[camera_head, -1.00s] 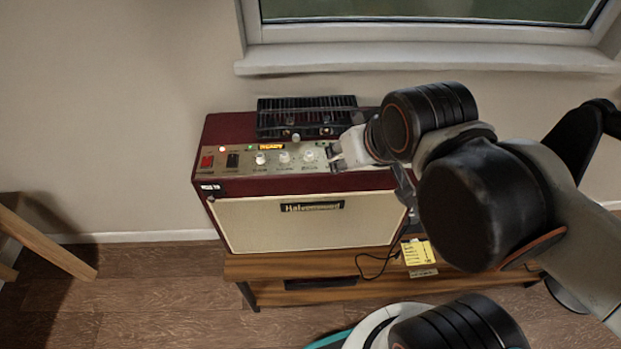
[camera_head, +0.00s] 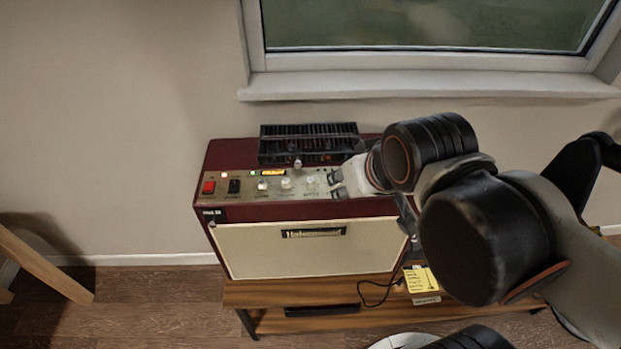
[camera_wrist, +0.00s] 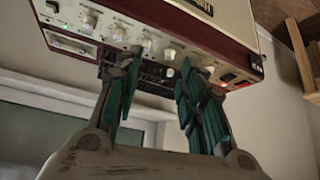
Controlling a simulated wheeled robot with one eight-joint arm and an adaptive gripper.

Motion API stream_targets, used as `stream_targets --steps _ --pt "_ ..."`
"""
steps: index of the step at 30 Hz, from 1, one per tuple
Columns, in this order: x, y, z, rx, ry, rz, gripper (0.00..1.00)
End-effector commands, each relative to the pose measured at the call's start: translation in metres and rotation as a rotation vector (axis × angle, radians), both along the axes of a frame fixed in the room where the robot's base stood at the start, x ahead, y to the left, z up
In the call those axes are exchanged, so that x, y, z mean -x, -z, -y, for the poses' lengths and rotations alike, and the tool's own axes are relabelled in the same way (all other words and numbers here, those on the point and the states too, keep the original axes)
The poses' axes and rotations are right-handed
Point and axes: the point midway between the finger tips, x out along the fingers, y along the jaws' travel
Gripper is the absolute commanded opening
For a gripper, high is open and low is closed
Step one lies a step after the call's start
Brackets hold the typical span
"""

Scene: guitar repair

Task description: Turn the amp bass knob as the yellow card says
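The dark-red amp (camera_head: 225,155) with a cream front stands on a low wooden bench. Its top panel has a row of pale knobs: a left knob (camera_head: 263,184), a middle knob (camera_head: 286,183) and a right knob (camera_head: 311,181). Their labels are too small to read, so I cannot tell which is bass. My gripper (camera_head: 337,185) is open at the panel, just right of the right knob. In the wrist view, my gripper (camera_wrist: 158,62) has its fingers spread below the knob row, with nothing visibly held. The yellow card (camera_head: 420,279) is at the bench's right front; its writing is unreadable.
A black ribbed unit (camera_head: 308,143) sits at the amp's back edge. The red switch (camera_head: 208,188) is at the panel's left. A dark cable (camera_head: 372,297) loops over the bench (camera_head: 262,294) beside the card. A window sill (camera_head: 420,84) is above.

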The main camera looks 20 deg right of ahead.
Motion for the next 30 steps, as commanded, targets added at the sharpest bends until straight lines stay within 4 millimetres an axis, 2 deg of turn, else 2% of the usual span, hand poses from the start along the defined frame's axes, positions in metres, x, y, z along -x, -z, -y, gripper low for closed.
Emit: stream_targets --steps 4,8,13,19,30 --pt "-0.003 -0.003 -0.001 -0.012 0.015 -0.012 0.37" --pt "-0.014 -0.014 -0.003 -0.059 0.081 -0.060 0.37" --pt "-0.039 -0.030 -0.007 -0.151 0.239 -0.170 0.37" --pt "-0.070 -0.040 -0.013 -0.237 0.447 -0.299 0.37" --pt "-0.127 -0.036 -0.025 -0.316 0.848 -0.503 0.37"
